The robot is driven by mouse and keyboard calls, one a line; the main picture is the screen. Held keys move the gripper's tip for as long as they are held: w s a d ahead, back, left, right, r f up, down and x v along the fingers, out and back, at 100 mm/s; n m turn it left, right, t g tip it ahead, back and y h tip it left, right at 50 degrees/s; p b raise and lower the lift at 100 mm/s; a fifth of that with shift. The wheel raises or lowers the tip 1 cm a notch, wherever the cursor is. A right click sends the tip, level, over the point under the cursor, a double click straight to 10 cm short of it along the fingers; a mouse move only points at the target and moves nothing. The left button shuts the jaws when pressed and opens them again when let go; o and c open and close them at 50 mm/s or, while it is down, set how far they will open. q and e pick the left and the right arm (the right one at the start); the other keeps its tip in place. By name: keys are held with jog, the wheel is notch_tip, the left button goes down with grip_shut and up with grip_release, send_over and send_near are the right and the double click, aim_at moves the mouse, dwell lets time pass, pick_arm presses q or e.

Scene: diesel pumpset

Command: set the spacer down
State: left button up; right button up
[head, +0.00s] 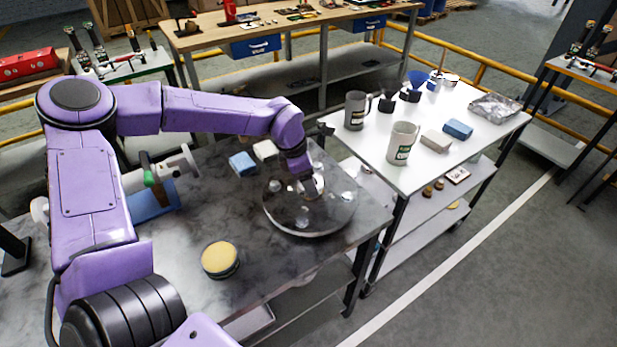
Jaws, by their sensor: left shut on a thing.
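My purple left arm reaches in from the left over the dark marbled table. Its gripper (312,188) points down at the round shiny metal dish (330,222) near the table's right end. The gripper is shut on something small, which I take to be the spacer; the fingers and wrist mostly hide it. I cannot tell whether it touches the dish. A few small shiny pieces show in the dish around the gripper. My right gripper is not in view.
A round yellow-topped pad (220,258) lies at the table's front. A blue block (242,163) and a pale block (265,150) lie behind the dish. A white cart (470,140) at the right holds mugs, blocks and a metal tray. The table between pad and dish is clear.

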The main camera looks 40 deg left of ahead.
pick_arm(q)
jog(key=shift+s+f, duration=0.1)
jog(key=o, duration=1.1)
jog(key=shift+o, duration=0.2)
jog(key=v, duration=1.2)
jog(key=shift+b, duration=0.35)
